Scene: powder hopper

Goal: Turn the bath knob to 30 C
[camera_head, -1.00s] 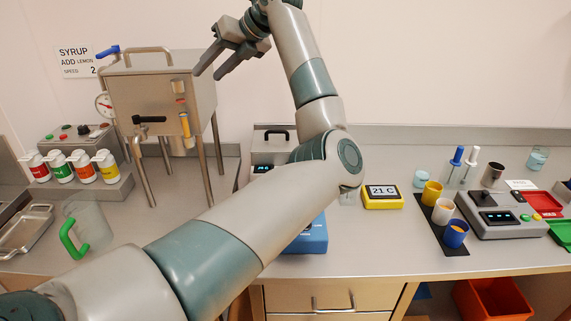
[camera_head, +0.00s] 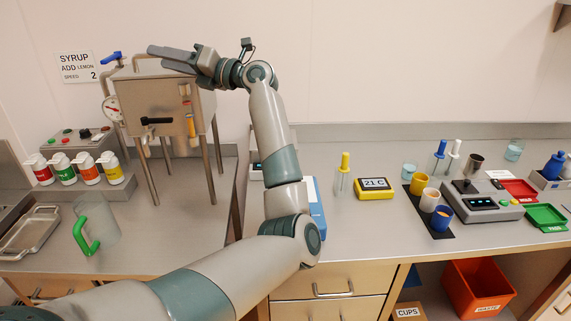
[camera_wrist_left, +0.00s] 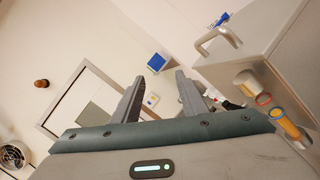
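The yellow thermometer display (camera_head: 375,184) reads 21 C on the right counter. A steel unit with a small dark display (camera_head: 257,168) stands behind my left arm, which covers most of it. A blue box (camera_head: 318,210) shows in part beside the arm. I cannot make out the bath knob. My left gripper (camera_head: 160,56) is raised above the steel hopper (camera_head: 140,95), pointing left, well away from the counter. In the left wrist view its two fingers (camera_wrist_left: 158,92) are apart with nothing between them. My right gripper is not in view.
A yellow-handled tool (camera_head: 345,165) stands beside the display. Several cups (camera_head: 430,200) and a grey device (camera_head: 480,205) are farther right. Syrup bottles (camera_head: 88,172) and a green-handled jug (camera_head: 98,225) are at the left. The counter's front middle is clear.

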